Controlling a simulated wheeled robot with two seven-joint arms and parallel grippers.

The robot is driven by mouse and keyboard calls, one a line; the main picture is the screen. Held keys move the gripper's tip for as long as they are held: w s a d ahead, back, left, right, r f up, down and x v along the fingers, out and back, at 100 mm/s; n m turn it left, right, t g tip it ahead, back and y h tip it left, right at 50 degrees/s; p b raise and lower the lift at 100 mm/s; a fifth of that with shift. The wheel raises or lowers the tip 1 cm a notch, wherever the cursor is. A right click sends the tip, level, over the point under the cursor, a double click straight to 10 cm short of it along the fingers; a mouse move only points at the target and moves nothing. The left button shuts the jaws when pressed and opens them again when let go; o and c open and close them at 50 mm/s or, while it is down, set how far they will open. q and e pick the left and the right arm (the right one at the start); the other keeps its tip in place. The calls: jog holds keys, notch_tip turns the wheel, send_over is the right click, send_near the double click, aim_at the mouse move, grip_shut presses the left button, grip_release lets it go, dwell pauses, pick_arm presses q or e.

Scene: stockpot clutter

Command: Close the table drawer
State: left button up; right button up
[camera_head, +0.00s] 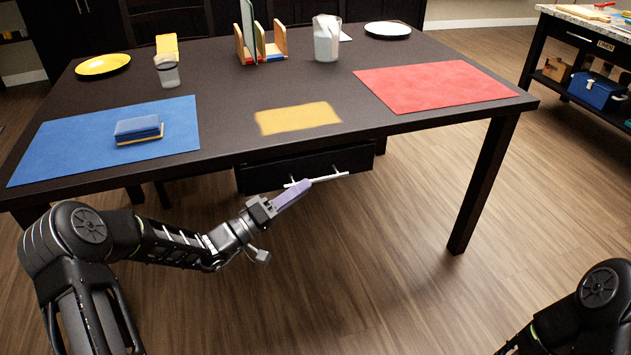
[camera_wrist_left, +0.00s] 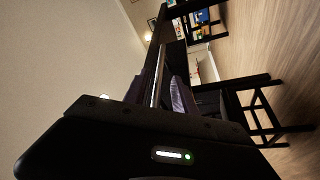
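The dark drawer front (camera_head: 270,174) hangs under the near edge of the dark table (camera_head: 225,100) in the head view. How far it stands out is hard to judge. A pale bar handle (camera_head: 332,177) runs across it on two short posts. My left gripper (camera_head: 308,184), with purple fingers, is at the handle's left part and overlaps it; contact is unclear. My right gripper is out of view; only part of that arm shows at lower right.
The tabletop holds a blue mat (camera_head: 70,145) with a book-like block (camera_head: 138,128), a red mat (camera_head: 435,86), a yellow cloth (camera_head: 298,118), a rack, plates and cups. A table leg (camera_head: 484,185) stands right of the drawer. Floor before the drawer is clear.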

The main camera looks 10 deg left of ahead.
aim_at(315, 181)
pick_arm(q)
jog(key=x, duration=0.5)
jog(key=shift+b, duration=0.3)
grip_shut()
dwell(1.1)
